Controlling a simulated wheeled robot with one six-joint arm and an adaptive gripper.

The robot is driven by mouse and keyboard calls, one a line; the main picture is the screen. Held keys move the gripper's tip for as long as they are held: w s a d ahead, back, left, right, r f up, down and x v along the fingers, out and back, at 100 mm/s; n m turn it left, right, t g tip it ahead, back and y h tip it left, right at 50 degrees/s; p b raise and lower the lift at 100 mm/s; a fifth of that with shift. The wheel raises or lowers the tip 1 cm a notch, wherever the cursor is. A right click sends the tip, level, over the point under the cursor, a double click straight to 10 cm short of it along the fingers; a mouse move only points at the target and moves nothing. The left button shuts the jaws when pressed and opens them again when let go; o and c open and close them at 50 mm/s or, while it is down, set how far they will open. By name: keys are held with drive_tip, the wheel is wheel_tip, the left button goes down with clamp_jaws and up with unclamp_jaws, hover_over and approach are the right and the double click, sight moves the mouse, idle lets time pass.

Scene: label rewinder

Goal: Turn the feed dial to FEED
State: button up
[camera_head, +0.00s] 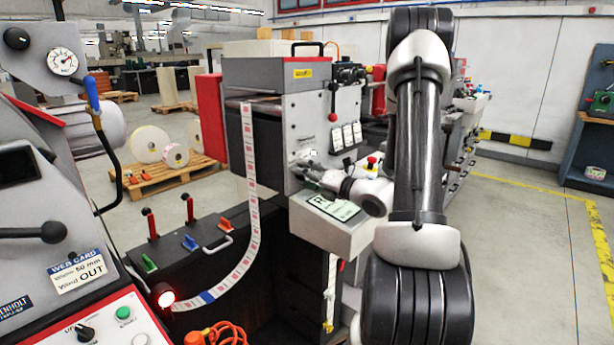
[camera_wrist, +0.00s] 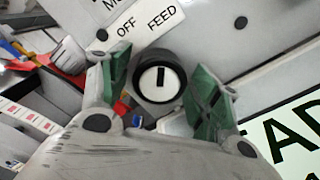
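The feed dial (camera_wrist: 160,83) is a round dark knob with a white face and a black mark. The mark stands nearly upright in the wrist view, with its upper end toward the word FEED on the white label plate (camera_wrist: 140,27). OFF is printed left of FEED, and another word above is cut off. My gripper (camera_wrist: 161,90) is open, with one green-padded finger on each side of the dial. I cannot tell whether either pad touches it. In the head view my gripper (camera_head: 306,166) is at the grey machine panel (camera_head: 312,115), and the dial is not clearly visible.
A red-knobbed lever (camera_head: 333,112) and several switches are above. A label web (camera_head: 250,180) hangs to the left. Open floor (camera_head: 530,250) lies to the right.

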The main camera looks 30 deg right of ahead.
drive_tip(key=shift+s, duration=0.1)
drive_tip(key=v, duration=1.1)
drive_tip(key=shift+s+d, duration=0.15)
drive_tip(key=shift+s, duration=0.25)
